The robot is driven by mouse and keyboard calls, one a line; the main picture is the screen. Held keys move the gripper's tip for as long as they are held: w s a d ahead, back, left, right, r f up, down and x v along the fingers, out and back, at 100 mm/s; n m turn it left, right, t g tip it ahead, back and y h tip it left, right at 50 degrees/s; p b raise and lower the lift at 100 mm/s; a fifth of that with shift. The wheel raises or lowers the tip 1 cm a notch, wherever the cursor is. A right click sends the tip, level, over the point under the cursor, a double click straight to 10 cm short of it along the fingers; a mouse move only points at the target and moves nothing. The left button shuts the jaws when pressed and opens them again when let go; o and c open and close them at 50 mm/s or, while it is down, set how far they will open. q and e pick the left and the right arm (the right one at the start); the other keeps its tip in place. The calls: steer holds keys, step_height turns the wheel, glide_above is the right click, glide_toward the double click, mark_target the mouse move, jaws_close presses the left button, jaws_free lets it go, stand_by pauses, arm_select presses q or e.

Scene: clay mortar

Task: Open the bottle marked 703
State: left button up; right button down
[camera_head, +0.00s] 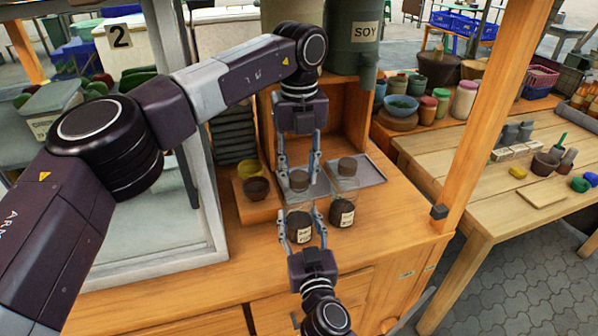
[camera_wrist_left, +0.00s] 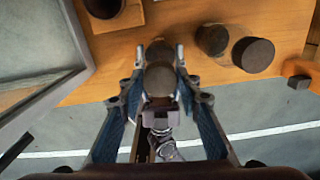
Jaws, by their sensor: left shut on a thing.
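A glass bottle (camera_head: 299,228) with dark contents and a pale label stands on the wooden counter; the label is too small to read. My left gripper (camera_head: 299,181) comes down from above, shut on its dark round lid (camera_head: 299,178). The lid also shows between the fingers of my left gripper (camera_wrist_left: 160,72) in the left wrist view (camera_wrist_left: 160,82). I cannot tell whether the lid sits on the bottle or just above it. My right gripper (camera_head: 301,216) reaches in from the front, with fingers on both sides of the bottle; firm contact is unclear.
A second lidded bottle (camera_head: 342,212) stands close on the right, its label also unreadable. A grey tray (camera_head: 368,173) lies behind it. A small dark bowl (camera_head: 256,188) stands at the left. A wooden post (camera_head: 490,120) rises at the right. The counter's front right is clear.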

mark_target(299, 175)
arm_select(q)
steer(key=n, duration=0.7)
steer(key=shift+w, duration=0.1)
steer(key=n, duration=0.3)
steer(key=shift+r+n, duration=0.1)
steer(key=shift+n, duration=0.3)
steer(key=n, duration=0.4)
steer(key=shift+r, duration=0.15)
steer(key=shift+r, duration=0.9)
steer(key=shift+r, duration=0.1)
steer(key=shift+r, duration=1.95)
arm_select(e)
steer(key=c, duration=0.9)
jaws_free()
